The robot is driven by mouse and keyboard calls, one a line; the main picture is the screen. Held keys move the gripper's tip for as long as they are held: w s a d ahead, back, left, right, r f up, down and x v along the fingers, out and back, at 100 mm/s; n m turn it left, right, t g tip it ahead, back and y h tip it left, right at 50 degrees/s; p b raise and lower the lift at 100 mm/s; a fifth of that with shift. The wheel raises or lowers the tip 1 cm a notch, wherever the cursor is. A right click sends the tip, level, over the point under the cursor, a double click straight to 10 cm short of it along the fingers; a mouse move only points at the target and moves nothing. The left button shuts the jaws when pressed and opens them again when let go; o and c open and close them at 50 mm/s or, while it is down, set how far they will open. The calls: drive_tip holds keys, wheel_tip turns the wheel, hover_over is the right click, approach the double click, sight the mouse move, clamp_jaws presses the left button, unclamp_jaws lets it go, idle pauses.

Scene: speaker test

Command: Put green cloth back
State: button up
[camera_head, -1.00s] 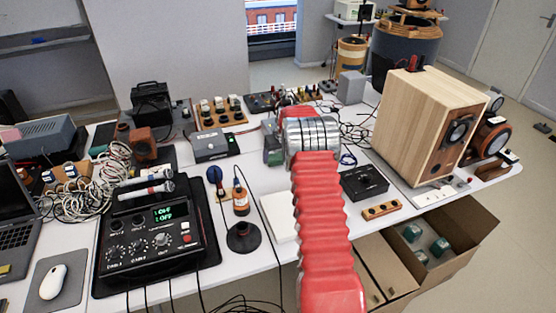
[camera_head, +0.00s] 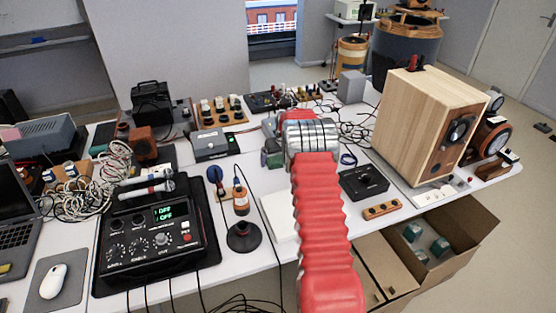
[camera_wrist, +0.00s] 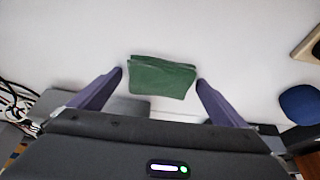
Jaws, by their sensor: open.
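A folded green cloth (camera_wrist: 162,77) lies on the white table surface in the wrist view. My gripper (camera_wrist: 160,80) is open, with one purple finger on each side of the cloth. Small gaps show between the fingertips and the cloth's sides, so it is not clamped. In the head view, my red and silver arm reaches over the table and hides most of my gripper. I cannot clearly make out the cloth there.
A black mixer (camera_head: 158,240) and a microphone stand base (camera_head: 243,238) stand left of my arm. A black box (camera_head: 363,183) and a large wooden speaker (camera_head: 412,125) stand to the right. An open carton (camera_head: 470,222) is below the table's right edge. Cables lie around.

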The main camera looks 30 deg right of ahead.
drive_tip(key=v, duration=1.2)
idle(0.6)
